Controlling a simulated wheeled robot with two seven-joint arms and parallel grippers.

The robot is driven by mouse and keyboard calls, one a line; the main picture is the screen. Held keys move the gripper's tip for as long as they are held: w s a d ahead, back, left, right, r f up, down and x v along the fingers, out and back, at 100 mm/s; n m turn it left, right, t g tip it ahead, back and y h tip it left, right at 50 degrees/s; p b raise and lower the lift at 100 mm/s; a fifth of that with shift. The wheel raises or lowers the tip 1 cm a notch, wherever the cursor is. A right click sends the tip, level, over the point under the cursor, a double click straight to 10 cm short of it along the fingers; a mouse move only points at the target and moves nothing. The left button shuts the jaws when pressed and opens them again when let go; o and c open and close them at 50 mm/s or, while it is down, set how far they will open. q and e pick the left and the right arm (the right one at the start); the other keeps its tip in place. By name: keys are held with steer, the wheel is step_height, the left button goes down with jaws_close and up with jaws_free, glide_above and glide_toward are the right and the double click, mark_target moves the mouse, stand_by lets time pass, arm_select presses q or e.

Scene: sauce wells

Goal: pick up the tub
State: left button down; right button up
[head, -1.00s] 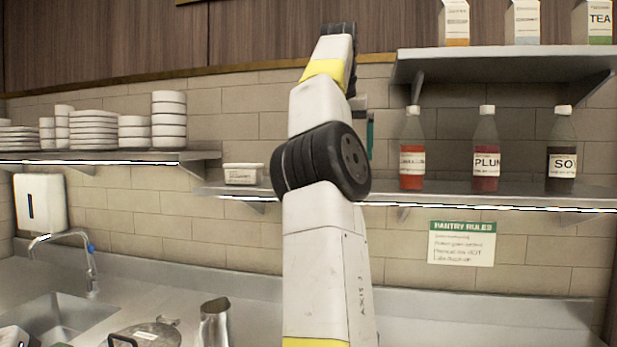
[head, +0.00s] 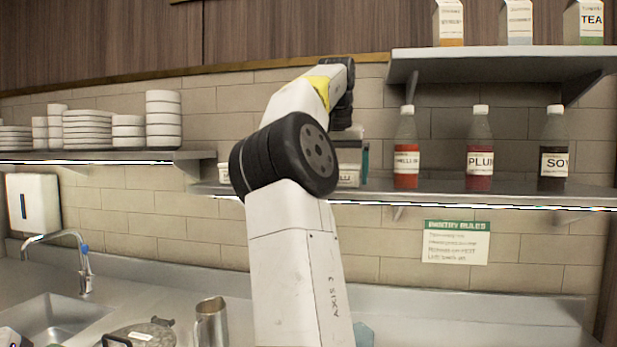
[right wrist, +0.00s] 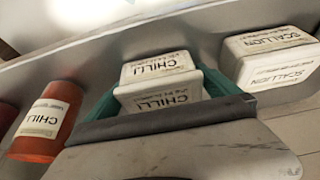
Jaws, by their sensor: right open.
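A white tub labelled CHILLI (right wrist: 158,82) stands on the shelf, between the teal fingers of my right gripper (right wrist: 170,95) in the right wrist view. The gripper is open, with a finger at either side of this tub; I cannot tell whether they touch it. In the head view only a small part of this tub (head: 348,178) shows beside my arm, near a teal finger (head: 364,162). A second white tub, labelled SCALLION (right wrist: 272,58), sits to its right in the wrist view; in the head view it is left of my arm (head: 224,173). My left gripper is out of view.
Sauce bottles stand on the same shelf, the nearest a red chilli bottle (head: 406,150), also in the wrist view (right wrist: 45,122). An upper shelf (head: 490,62) with cartons hangs above. Stacked white dishes (head: 88,128) are at left. A metal jug (head: 211,322) stands below.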

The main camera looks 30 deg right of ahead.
steer(key=c, duration=1.5)
steer(key=shift+o, duration=0.2)
